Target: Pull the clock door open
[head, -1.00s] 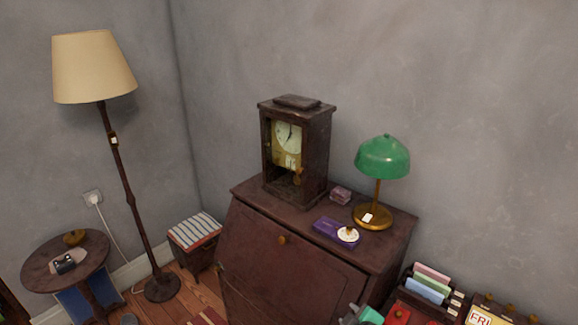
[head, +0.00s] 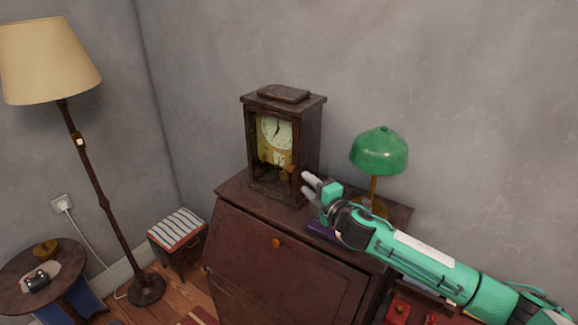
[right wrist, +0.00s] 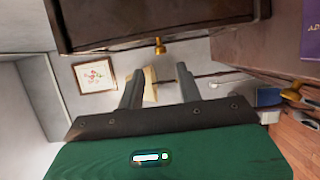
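The dark wooden clock (head: 284,140) stands on top of the brown desk, with a pale dial and brass parts behind its front door (head: 273,148). The door looks closed. A brass knob (right wrist: 160,46) sticks out from the dark wood of the clock at the top of the right wrist view. My right gripper (head: 308,187) is open and empty, just right of the clock's lower front in the head view. In the right wrist view its two fingers (right wrist: 158,85) are spread below the knob, not touching it. My left gripper is not in view.
The desk (head: 300,262) carries a green lamp (head: 379,152) behind my right arm and a purple box (head: 320,231), partly hidden by my gripper. A floor lamp (head: 45,62), a striped stool (head: 176,230) and a round side table (head: 15,292) stand left. Wall behind is bare.

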